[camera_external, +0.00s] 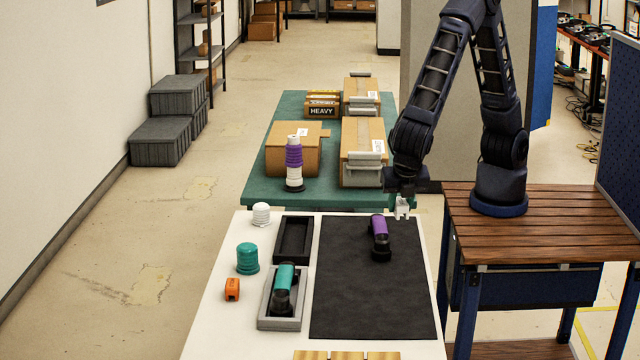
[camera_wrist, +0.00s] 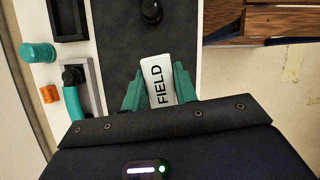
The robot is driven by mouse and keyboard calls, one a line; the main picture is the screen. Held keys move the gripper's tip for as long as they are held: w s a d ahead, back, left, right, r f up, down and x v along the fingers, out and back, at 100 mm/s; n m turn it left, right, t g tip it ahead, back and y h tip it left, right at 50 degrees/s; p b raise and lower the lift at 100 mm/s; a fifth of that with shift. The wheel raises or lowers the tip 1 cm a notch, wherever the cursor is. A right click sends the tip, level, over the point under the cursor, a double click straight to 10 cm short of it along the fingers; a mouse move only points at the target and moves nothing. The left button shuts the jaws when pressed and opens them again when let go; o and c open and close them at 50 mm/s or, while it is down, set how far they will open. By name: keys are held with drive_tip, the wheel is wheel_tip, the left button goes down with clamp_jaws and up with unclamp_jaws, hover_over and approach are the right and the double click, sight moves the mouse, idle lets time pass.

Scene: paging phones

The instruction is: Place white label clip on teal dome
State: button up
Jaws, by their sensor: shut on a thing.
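My gripper (camera_external: 402,207) is shut on the white label clip (camera_wrist: 158,80), which reads "FIELD". The clip is gripped between the two teal fingers in the wrist view. My gripper hangs above the far right edge of the white table. The teal dome (camera_external: 247,258) stands upright on the left side of the white table, well apart from the clip. It also shows at the upper left of the wrist view (camera_wrist: 38,52). Its top looks bare.
An orange clip (camera_external: 232,289) lies near the teal dome, and a white dome (camera_external: 261,214) stands behind it. A teal handset (camera_external: 285,278) sits in a grey tray beside an empty black tray (camera_external: 294,238).

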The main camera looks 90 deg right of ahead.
drive_tip(key=w+a+r, duration=0.2)
drive_tip(key=w, duration=0.8)
wheel_tip(320, 180, up, 5)
drive_tip(key=m, duration=0.2)
hover_over(248, 243)
drive_tip(key=a, duration=0.2)
drive_tip(key=shift+g, duration=0.4)
drive_tip(key=f, duration=1.9)
drive_tip(key=shift+d+f, duration=0.2)
drive_tip(key=shift+d, duration=0.05)
drive_tip(key=o, duration=0.9)
drive_tip(key=shift+f, duration=0.15)
drive_tip(key=shift+o, duration=0.2)
